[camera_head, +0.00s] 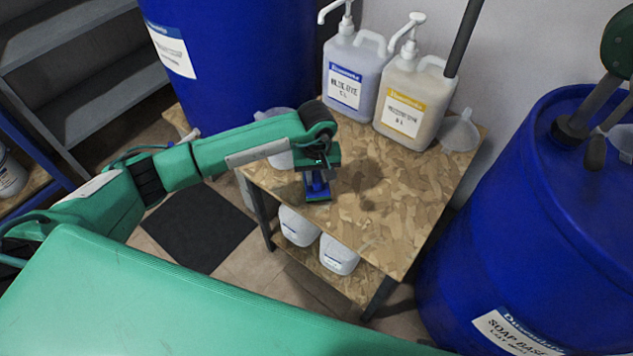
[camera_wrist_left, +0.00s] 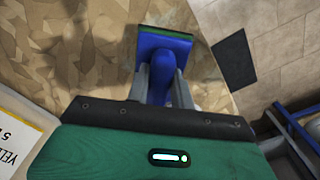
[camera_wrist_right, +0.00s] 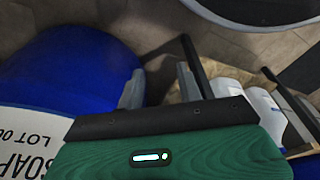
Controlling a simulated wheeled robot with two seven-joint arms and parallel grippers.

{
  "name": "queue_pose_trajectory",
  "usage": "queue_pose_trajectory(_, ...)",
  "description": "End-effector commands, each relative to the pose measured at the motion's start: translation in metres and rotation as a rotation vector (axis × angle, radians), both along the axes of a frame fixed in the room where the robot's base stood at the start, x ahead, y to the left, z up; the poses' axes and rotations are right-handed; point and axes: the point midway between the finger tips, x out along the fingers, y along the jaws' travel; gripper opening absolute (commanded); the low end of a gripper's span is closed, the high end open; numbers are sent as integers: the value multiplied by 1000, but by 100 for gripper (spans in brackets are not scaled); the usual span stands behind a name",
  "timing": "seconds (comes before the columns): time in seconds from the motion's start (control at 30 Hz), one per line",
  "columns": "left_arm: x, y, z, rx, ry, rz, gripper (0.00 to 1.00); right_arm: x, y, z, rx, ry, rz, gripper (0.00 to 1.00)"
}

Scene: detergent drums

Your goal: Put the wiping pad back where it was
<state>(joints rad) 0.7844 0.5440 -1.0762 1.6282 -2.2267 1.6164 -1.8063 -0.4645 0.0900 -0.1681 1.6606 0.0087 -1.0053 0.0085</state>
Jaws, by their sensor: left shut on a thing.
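The wiping pad (camera_head: 317,190) is blue with a green edge. It is at the left front part of the wooden table (camera_head: 400,220), close to its edge; I cannot tell whether it touches the top. My left gripper (camera_head: 318,172) is shut on the pad's blue handle. In the left wrist view the pad (camera_wrist_left: 165,45) juts out beyond the fingers (camera_wrist_left: 163,88), over the tabletop near its edge.
Two pump jugs, one white-blue (camera_head: 352,75) and one yellow-labelled (camera_head: 415,100), stand at the table's back. A funnel (camera_head: 460,132) lies at the back right. Blue drums stand behind left (camera_head: 240,60) and at right (camera_head: 545,230). White jugs (camera_head: 298,226) sit on the lower shelf. The table's front is clear.

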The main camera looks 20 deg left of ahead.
Motion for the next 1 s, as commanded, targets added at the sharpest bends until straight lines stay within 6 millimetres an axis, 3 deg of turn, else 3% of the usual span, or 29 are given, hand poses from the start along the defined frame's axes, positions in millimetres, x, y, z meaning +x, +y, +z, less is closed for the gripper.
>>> queue_pose_trajectory(0.2, -1, -1, -32, -2, 4, 1, 0, -1, -1, -3, -1, -3, 1, 36)
queue_pose_trajectory(0.53, 0, 0, -34, 0, 1, 0, 0, -4, -1, -8, -3, 11, 1, 36)
queue_pose_trajectory(0.73, 0, 0, -36, 0, 1, 0, 0, 3, 0, 3, 0, -1, 1, 36)
queue_pose_trajectory(0.77, -1, 0, -35, 0, 1, 0, 29, 4, 1, 5, 1, -4, 1, 36)
queue_pose_trajectory(0.83, -1, 0, -35, 0, 1, 0, 43, 6, 1, 7, 2, -10, 0, 36)
queue_pose_trajectory(1.0, -1, 0, -35, 0, 1, 0, 45, 3, 1, 6, 2, -6, 0, 36)
